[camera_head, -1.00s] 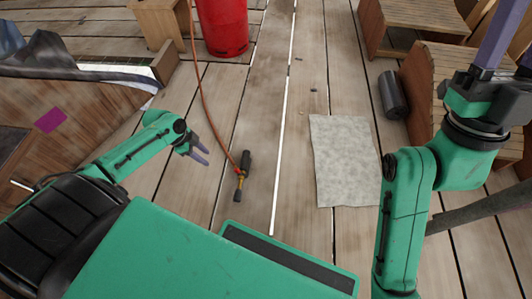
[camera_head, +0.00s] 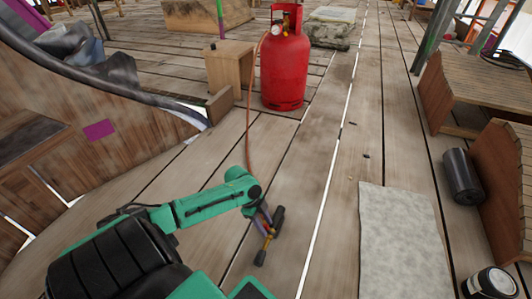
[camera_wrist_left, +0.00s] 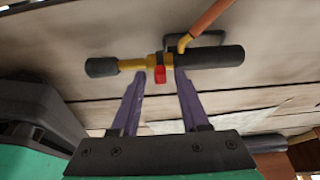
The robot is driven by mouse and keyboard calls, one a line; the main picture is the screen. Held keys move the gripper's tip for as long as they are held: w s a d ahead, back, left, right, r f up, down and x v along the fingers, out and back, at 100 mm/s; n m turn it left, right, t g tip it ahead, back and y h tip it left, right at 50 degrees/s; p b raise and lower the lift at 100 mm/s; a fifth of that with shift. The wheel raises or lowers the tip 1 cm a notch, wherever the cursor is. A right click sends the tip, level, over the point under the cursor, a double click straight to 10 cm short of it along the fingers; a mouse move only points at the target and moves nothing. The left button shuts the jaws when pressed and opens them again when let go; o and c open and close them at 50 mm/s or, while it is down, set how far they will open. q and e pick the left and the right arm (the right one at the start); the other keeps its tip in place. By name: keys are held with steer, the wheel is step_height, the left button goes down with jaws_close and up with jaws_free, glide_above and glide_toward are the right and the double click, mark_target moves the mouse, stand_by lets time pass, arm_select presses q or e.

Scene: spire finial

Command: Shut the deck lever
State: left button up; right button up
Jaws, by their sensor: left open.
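A torch (camera_head: 267,240) with black ends and a brass middle lies on the deck, joined to an orange hose. In the left wrist view the torch (camera_wrist_left: 210,58) lies across the top of the picture. A small red lever (camera_wrist_left: 160,75) sticks out from its brass part; it is too small to make out in the head view. My left gripper (camera_head: 263,214) is at the torch, partly overlapping it. In the left wrist view its purple fingers are open, one on each side of the red lever; I cannot tell whether they touch it. My right gripper is out of view.
The hose (camera_head: 249,130) runs up to a red gas cylinder (camera_head: 286,70) beside a wooden stool (camera_head: 232,68). A grey mat (camera_head: 400,240) lies to the right, near a dark roll (camera_head: 461,176) and wooden steps. A curved wooden hull (camera_head: 90,120) stands at left. Planks between are clear.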

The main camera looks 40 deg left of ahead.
arm_select(q)
steer(key=shift+w+d+f, duration=0.1)
steer(key=shift+d+f, duration=0.05)
steer(key=shift+f, duration=0.25)
steer(key=shift+c, duration=0.3)
jaws_close()
steer(key=shift+r, duration=0.1)
